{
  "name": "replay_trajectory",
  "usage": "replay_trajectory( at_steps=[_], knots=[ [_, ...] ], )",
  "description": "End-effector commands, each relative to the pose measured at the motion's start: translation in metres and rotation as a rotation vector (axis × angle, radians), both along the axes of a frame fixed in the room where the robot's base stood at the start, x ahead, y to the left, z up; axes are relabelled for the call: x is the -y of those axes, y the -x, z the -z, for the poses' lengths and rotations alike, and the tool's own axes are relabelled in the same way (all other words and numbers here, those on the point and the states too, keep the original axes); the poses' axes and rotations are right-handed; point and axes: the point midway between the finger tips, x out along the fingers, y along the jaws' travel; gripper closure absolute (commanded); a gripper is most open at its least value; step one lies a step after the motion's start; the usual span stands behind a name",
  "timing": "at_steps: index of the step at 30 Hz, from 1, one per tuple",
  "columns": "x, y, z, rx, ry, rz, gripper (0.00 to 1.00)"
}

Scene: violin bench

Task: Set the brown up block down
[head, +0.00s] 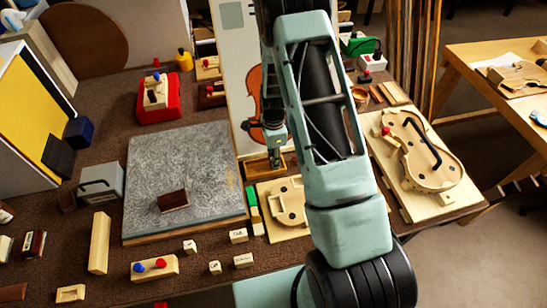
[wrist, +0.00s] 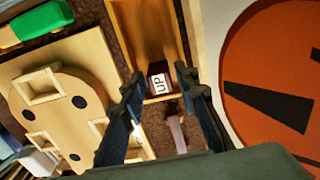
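The brown block (wrist: 158,80) with a white "up" label sits at the near end of a narrow wooden tray (wrist: 129,28) in the wrist view. The label faces my camera. My gripper (wrist: 159,78) is open, with one finger on each side of the block and visible gaps between fingers and block. In the head view my gripper (head: 275,163) points down over the tray (head: 254,166). The block cannot be made out clearly there, behind the gripper.
A light wooden board (head: 267,218) with a cut-out shape lies just in front of the tray. A tall panel with an orange violin picture (head: 254,98) stands behind it. A grey slab (head: 185,165) with a dark brown block (head: 173,201) on it lies left. A violin body (head: 428,160) lies right.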

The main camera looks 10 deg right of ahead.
Motion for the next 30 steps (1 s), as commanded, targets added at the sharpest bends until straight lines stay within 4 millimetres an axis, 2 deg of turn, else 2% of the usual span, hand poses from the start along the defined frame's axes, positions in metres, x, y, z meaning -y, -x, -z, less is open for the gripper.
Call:
replay_trajectory(
  at_steps=[9,14,17,30],
  knots=[
    [0.0,0.0,-0.001,0.0,0.0,0.0,0.65],
    [0.0,-0.001,-0.008,0.002,0.0,-0.001,0.65],
    [0.0,-0.001,-0.022,0.004,0.001,-0.001,0.65],
    [0.0,-0.001,-0.101,0.005,0.0,-0.001,0.65]
  ],
)
